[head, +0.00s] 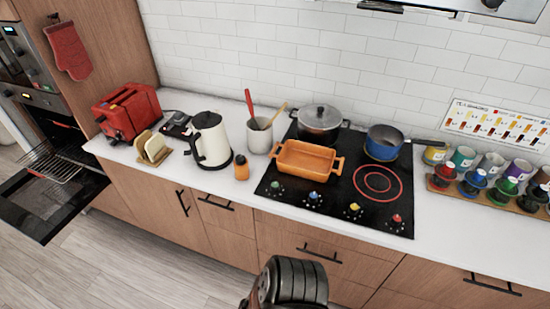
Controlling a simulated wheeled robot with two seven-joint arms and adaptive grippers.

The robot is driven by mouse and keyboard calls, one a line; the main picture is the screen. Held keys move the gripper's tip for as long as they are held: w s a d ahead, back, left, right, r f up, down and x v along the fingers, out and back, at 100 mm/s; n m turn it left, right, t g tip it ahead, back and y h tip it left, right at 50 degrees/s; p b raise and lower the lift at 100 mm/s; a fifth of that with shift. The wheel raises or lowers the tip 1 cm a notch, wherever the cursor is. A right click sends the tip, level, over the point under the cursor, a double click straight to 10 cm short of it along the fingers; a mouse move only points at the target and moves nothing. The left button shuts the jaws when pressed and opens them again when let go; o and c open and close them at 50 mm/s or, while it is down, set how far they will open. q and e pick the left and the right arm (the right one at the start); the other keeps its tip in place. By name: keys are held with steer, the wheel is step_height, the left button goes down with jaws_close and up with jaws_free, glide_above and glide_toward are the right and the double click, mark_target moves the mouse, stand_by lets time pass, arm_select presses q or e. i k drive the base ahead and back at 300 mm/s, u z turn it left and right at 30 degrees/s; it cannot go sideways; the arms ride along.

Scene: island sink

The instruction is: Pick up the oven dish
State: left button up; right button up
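The oven dish (309,161) is an orange rectangular dish with a handle at each short end. It sits upright on the front left part of the black cooktop (342,205), and its inside looks empty. A dark ribbed part of one of my arms shows at the bottom middle edge, in front of the counter and well apart from the dish. No gripper fingers show in the head view.
A lidded pot (319,120) stands close behind the dish, and a blue pan (383,143) to its right. A utensil crock (259,136), white kettle (210,141) and small orange bottle (241,167) stand left. The oven door (45,205) hangs open at far left.

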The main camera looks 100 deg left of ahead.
mark_target(309, 162)
steer(key=u, duration=2.85)
